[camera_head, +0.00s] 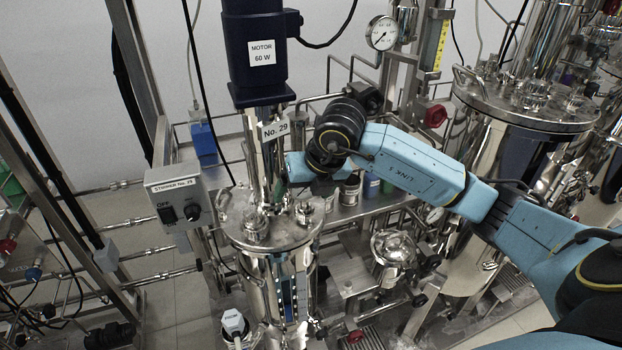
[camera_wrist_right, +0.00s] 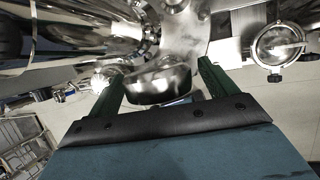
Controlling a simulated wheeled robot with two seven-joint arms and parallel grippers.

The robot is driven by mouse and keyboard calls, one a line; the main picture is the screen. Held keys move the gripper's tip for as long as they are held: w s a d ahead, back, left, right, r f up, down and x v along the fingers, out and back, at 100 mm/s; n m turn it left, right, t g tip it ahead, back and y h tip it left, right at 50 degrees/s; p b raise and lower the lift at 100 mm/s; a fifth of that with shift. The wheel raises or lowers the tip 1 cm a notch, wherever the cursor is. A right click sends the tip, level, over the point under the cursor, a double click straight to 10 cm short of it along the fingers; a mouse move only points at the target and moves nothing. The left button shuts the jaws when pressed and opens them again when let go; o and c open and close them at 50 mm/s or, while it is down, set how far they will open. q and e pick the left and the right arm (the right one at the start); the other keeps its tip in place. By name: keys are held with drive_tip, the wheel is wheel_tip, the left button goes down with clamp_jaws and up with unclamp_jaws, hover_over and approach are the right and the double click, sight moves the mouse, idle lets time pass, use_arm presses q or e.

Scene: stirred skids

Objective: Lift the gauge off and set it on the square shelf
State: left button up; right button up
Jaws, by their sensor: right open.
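A round white dial gauge (camera_head: 382,33) with a metal rim stands at the top, on the pipework behind the vessels. A smaller dial (camera_head: 433,215) shows lower right; I cannot tell which one the task means. My left gripper is out of view.
A dark blue motor (camera_head: 254,45) tops the column. A switch box (camera_head: 182,200) stands left. A steel shelf (camera_head: 350,212) with several bottles runs behind the arm; I cannot tell if it is the square one. A larger vessel (camera_head: 525,110) stands right.

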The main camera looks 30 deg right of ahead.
drive_tip(key=shift+w+f, duration=0.15)
drive_tip(key=shift+f, duration=0.25)
drive_tip(key=c, duration=1.1)
drive_tip(key=shift+r, duration=0.15)
drive_tip(key=shift+r, duration=0.15)
drive_tip(key=shift+r+p, duration=0.35)
drive_tip(key=shift+r, duration=0.05)
drive_tip(key=shift+r+p, duration=1.9)
drive_tip(key=shift+r, duration=1.1)
